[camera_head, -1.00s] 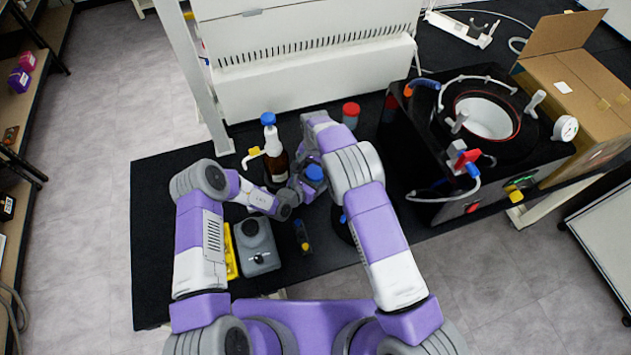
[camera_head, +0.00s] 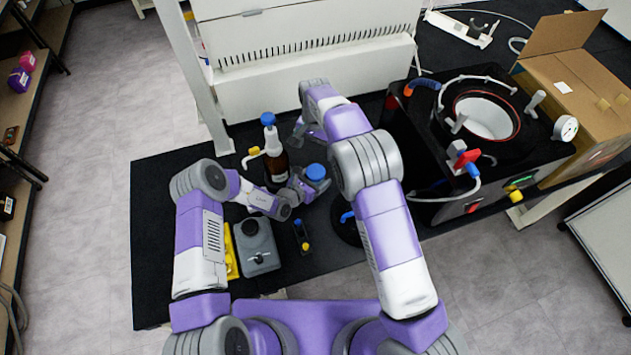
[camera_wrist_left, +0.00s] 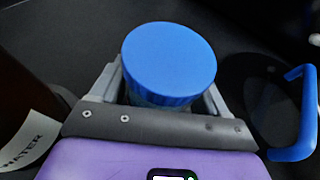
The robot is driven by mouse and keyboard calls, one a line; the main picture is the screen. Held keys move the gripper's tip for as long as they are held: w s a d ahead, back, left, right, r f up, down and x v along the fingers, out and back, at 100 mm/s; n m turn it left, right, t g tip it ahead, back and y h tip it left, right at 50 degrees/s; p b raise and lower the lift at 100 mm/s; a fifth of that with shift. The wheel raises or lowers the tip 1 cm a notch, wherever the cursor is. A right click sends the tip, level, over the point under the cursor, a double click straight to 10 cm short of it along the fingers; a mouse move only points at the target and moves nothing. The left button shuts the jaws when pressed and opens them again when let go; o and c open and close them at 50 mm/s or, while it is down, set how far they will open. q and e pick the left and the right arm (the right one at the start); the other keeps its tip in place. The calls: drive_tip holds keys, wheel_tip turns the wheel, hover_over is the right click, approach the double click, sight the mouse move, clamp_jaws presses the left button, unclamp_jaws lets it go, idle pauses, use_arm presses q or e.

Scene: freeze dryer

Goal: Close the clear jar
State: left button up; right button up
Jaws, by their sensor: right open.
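The clear jar wears a round blue lid (camera_head: 316,172), seen near the table's middle. The lid also fills the centre of the left wrist view (camera_wrist_left: 168,62) and looks seated level on the jar. The jar's body is mostly hidden under the lid and behind my gripper. My left gripper (camera_head: 307,184) has its fingers on both sides of the jar just below the lid and looks shut on it. My right gripper (camera_head: 302,132) is open and empty, behind the jar and apart from it, partly hidden by its own arm.
A round black object with a blue handle (camera_head: 345,222) is in front right. A grey device (camera_head: 257,246) and yellow item (camera_head: 231,255) lie front left. The freeze dryer (camera_head: 455,150) stands right.

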use_arm(q)
drive_tip(key=o, duration=0.4)
drive_tip(key=v, duration=0.7)
drive_tip(key=shift+s+a+r, duration=0.15)
drive_tip(key=shift+s+r, duration=0.05)
idle(0.4)
